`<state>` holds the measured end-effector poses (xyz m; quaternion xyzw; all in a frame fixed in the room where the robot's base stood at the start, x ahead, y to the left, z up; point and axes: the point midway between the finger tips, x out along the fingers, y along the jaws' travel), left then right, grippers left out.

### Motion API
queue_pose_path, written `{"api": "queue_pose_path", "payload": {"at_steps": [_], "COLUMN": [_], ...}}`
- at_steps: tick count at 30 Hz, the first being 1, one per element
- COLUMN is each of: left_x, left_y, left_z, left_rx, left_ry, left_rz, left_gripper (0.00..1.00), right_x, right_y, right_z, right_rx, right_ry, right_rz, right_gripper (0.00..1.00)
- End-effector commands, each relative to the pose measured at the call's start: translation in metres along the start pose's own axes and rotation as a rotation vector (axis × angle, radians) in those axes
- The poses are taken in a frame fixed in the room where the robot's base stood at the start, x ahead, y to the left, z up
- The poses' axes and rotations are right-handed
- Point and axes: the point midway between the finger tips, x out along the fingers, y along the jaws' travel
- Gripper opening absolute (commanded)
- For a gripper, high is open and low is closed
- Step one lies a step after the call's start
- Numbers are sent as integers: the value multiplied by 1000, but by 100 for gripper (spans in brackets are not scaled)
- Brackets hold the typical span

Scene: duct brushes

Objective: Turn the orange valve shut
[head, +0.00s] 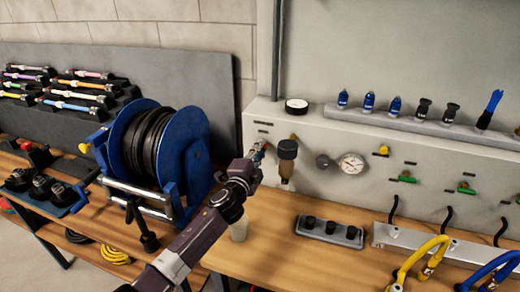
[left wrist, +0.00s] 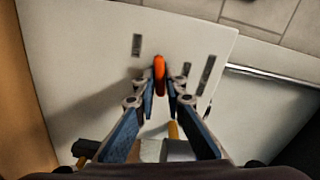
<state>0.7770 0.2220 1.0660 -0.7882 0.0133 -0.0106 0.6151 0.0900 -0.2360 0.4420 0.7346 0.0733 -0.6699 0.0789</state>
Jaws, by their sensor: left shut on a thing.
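The orange valve (left wrist: 160,70) shows in the left wrist view as a narrow upright handle in front of the pale panel (left wrist: 85,60). My left gripper (left wrist: 160,88) is shut on it, with one blue-grey finger on each side. The valve is mostly hidden behind the fingers there. My right gripper is not in view.
A blue hose reel (head: 190,150) stands left of my arm. A pressure gauge (head: 352,164) and green-handled valves (head: 407,180) are on the panel to the right. A grey holder (head: 345,237) with black knobs lies on the wooden bench (head: 260,260).

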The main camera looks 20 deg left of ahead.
Motion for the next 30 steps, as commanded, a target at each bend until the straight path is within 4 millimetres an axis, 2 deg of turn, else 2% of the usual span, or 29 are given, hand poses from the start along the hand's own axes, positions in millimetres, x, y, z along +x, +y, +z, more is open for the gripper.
{"api": "queue_pose_path", "payload": {"at_steps": [12, 30], "left_x": [0, -1], "left_y": [3, 4], "left_z": [0, 0], "left_rx": [220, 261], "left_ry": [1, 1], "left_rz": [3, 4], "left_gripper": [0, 0], "right_x": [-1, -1], "right_y": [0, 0], "right_z": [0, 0], "right_rx": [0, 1], "right_ry": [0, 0], "right_rz": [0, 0], "right_gripper": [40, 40]}}
